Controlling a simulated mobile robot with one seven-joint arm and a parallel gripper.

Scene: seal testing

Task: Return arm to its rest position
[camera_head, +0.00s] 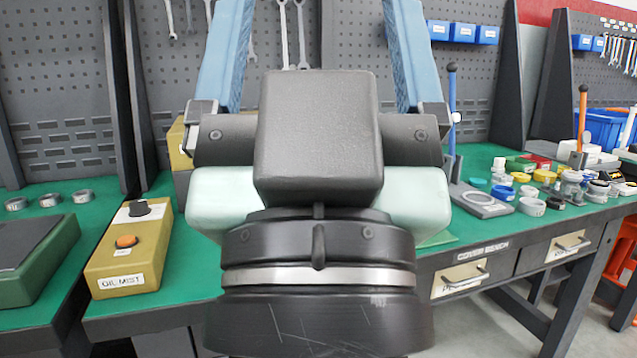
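My gripper (318,30) fills the middle of the head view, raised and pointing up in front of the pegboard. Its two blue fingers stand wide apart and run out of the top of the picture, so their tips are hidden. Nothing shows between them except the pegboard and hanging wrenches. My dark wrist below hides the middle of the benches.
A yellow oil mist box (130,250) with an orange button stands on the left green bench. A dark green case (35,260) lies beside it. The right bench holds a blue-handled press (452,120), several jars, rings and a blue bin (603,130).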

